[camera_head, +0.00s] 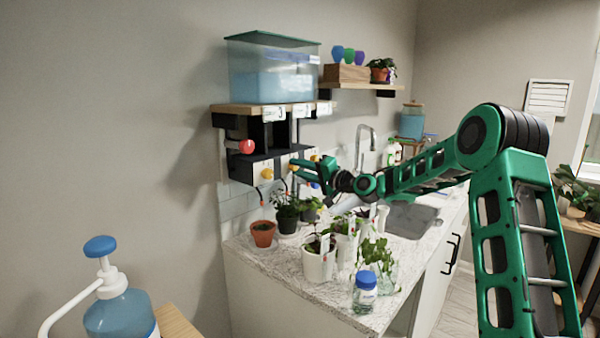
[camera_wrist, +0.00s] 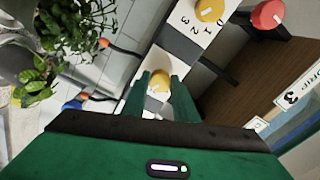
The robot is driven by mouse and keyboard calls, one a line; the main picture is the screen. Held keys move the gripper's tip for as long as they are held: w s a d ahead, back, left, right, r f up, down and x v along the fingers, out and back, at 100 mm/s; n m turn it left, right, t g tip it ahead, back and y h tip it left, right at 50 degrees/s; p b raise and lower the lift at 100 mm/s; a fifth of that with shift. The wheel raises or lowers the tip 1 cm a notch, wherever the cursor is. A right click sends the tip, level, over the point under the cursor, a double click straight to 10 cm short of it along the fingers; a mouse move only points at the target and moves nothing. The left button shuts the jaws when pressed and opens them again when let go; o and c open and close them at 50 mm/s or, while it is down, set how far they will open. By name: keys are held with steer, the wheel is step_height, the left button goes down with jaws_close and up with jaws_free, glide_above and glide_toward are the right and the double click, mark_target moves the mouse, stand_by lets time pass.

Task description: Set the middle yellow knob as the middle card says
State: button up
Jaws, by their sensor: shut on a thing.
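The middle yellow knob (camera_wrist: 158,88) sits between the two green fingers of my gripper (camera_wrist: 161,77) in the wrist view. The fingers are shut on it. It has a pale mark on its face; its scale is mostly hidden by the fingers. In the head view my gripper (camera_head: 296,165) is at the dark panel under the tank shelf and covers most of this knob. The middle card (camera_head: 301,110) hangs on the shelf edge, too small to read there. In the wrist view a white card (camera_wrist: 290,97) shows a 3; I cannot tell which card it is.
Another yellow knob (camera_wrist: 209,10) has a plate numbered 0 to 3, near a red knob (camera_wrist: 268,15). A tank (camera_head: 272,75) stands on the shelf above. Potted plants (camera_head: 318,262) crowd the counter below, close under the arm.

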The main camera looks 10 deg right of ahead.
steer(key=shift+w+d+m, duration=0.1)
steer(key=shift+d+m, duration=0.3)
steer(key=shift+m, duration=0.5)
steer(key=shift+f, duration=0.1)
steer(key=o, duration=1.1)
steer(key=shift+c, duration=0.2)
steer(key=shift+a, duration=0.2)
steer(key=v, duration=1)
steer(key=shift+s+d, duration=0.2)
steer(key=shift+s, duration=0.15)
steer(key=shift+f, duration=0.1)
